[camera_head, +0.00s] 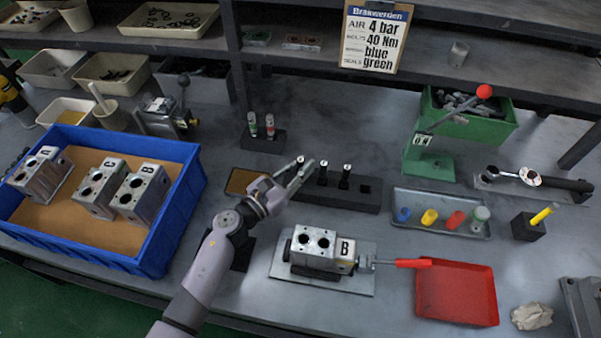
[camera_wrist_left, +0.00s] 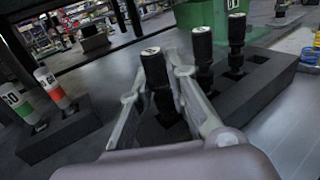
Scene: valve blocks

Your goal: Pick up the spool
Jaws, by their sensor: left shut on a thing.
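Several dark spools with pale marked tops stand in a black block (camera_head: 372,197) near the table's middle. My left gripper (camera_head: 301,170) is at the block's left end, shut on the leftmost spool (camera_wrist_left: 155,75), which stands upright between the two fingers in the left wrist view. Its lower end is at the block (camera_wrist_left: 262,88); I cannot tell whether it is still seated in its hole. The middle spool (camera_head: 323,173) and the right spool (camera_head: 345,176) stand free of the gripper. My right gripper is not in view.
A valve block marked B (camera_head: 318,247) sits on a plate in front. A blue crate (camera_head: 187,210) with several blocks is at left. A small holder with green and red vials (camera_head: 262,140) stands behind. A green press (camera_head: 430,163) and red tray (camera_head: 456,293) are at right.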

